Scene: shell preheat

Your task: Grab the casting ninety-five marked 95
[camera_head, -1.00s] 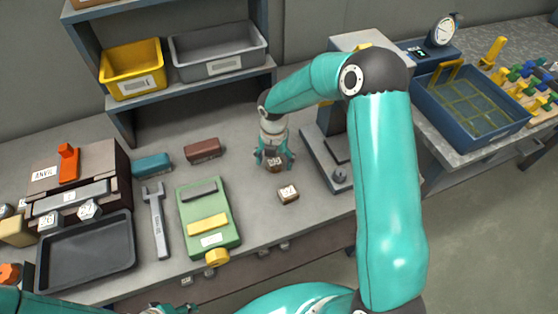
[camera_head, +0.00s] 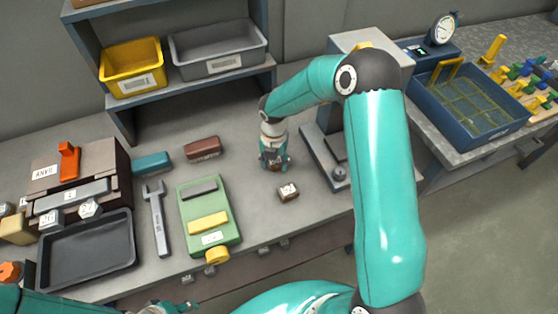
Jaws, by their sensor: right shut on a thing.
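My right gripper (camera_head: 273,164) points down over the middle of the bench. It is shut on a small brown casting with a pale label, mostly hidden between the fingers; its number is too small to read surely. The casting is at or very near the bench top. A second small brown casting (camera_head: 288,192) with a white number label lies just in front, apart from the gripper; its number is not clear. My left gripper (camera_head: 172,307) shows only in part at the bottom edge, and its jaws cannot be made out.
A green device (camera_head: 226,190), wrench (camera_head: 158,222), dark tray (camera_head: 122,230) and anvil block lie left. Teal (camera_head: 152,163) and brown-red (camera_head: 203,148) blocks lie behind. A grey press stand (camera_head: 318,150) is close right. A shelf with yellow (camera_head: 132,68) and grey bins is behind.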

